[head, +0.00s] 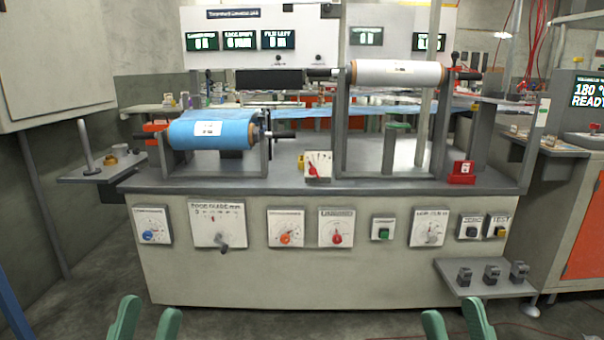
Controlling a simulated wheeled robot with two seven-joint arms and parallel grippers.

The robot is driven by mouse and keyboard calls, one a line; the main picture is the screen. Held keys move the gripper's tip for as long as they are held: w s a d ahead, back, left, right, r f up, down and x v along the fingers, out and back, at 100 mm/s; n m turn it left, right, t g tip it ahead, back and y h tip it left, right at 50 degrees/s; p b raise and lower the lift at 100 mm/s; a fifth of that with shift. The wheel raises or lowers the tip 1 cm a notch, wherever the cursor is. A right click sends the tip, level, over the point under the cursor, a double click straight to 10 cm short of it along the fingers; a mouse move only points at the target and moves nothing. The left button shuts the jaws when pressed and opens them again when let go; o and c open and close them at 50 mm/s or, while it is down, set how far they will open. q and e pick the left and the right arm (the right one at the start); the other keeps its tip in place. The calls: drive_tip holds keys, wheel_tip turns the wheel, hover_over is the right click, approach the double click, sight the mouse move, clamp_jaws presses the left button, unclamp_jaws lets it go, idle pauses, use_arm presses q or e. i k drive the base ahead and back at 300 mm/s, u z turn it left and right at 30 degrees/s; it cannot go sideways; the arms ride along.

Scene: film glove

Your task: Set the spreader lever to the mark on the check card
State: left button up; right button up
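A small white dial plate (318,165) with a red pointer stands on the front edge of the machine bed; its lettering is too small to read, so I cannot tell whether it carries the spreader lever. No check card can be told apart for sure. The front panel also has a white plate (217,212) with a scale and a dark handle, and a plate with a grey knob (429,229). My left gripper (146,325) is open and empty at the bottom left. My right gripper (456,325) is open and empty at the bottom right. Both are well in front of the machine.
A blue film roll (212,133) and a white roll (398,73) sit on the machine. A red block (462,173) stands at the bed's right. A low shelf (487,283) with several dark blocks juts out at right. A side shelf (97,170) is at left.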

sight(312, 171)
drive_tip(key=u, duration=0.05)
drive_tip(key=i, duration=0.75)
drive_tip(key=z, duration=0.7)
drive_tip(key=i, duration=0.3)
drive_tip(key=z, duration=0.45)
